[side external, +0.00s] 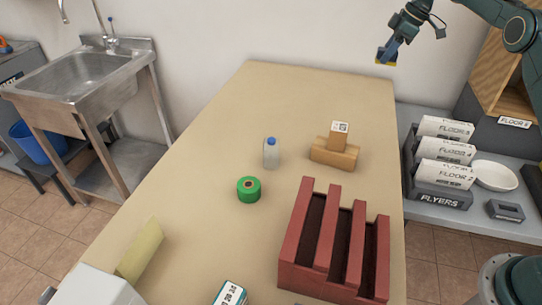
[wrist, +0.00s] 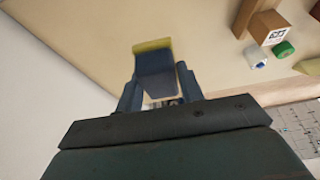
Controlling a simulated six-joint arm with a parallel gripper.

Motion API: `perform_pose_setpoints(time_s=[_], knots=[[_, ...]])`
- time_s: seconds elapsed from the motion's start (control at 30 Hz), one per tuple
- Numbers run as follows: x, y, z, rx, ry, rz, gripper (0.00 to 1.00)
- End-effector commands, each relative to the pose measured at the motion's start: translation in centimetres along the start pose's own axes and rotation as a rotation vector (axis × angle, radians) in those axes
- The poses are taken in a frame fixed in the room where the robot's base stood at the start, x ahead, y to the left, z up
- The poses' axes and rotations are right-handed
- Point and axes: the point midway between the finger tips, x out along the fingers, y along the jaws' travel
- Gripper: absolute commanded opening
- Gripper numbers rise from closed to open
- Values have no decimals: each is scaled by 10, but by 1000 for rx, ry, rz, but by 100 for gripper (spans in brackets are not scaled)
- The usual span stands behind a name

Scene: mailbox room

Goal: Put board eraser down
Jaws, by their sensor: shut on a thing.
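The board eraser (side external: 387,58), dark blue with a yellow face, is held at the top right of the side external view. My gripper (side external: 391,50) is shut on it, up in the air by the white wall, past the far right corner of the table. In the wrist view the eraser (wrist: 153,66) sits between the two fingers of my gripper (wrist: 160,92), its yellow edge pointing away from them. The beige table (side external: 310,95) appears behind it in that view.
The far part of the table is clear. A brown box stack (side external: 334,153), a blue-capped bottle (side external: 271,154) and a green roll (side external: 249,189) stand mid-table. A red slotted rack (side external: 335,245) stands at the near right. Labelled trays (side external: 443,165) lie on the right-hand shelf.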

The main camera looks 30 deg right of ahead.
Motion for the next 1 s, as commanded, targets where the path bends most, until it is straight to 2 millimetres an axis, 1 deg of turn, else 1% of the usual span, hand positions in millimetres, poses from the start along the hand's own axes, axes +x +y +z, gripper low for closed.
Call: perform_pose_setpoints(time_s=[0.17, 0.27, 0.37, 0.5, 0.57, 0.7, 0.87, 1.0], knots=[[8, -15, -22, -43, 1, -18, 15], [16, -29, -43, -82, 2, -34, 15], [26, -49, -67, -133, 2, -56, 15], [40, -84, -104, -215, 3, -90, 15], [47, -100, -120, -251, 3, -105, 15], [60, -140, -153, -333, 3, -140, 15], [74, -190, -187, -429, 3, -180, 15], [84, -236, -213, -513, 3, -214, 15]])
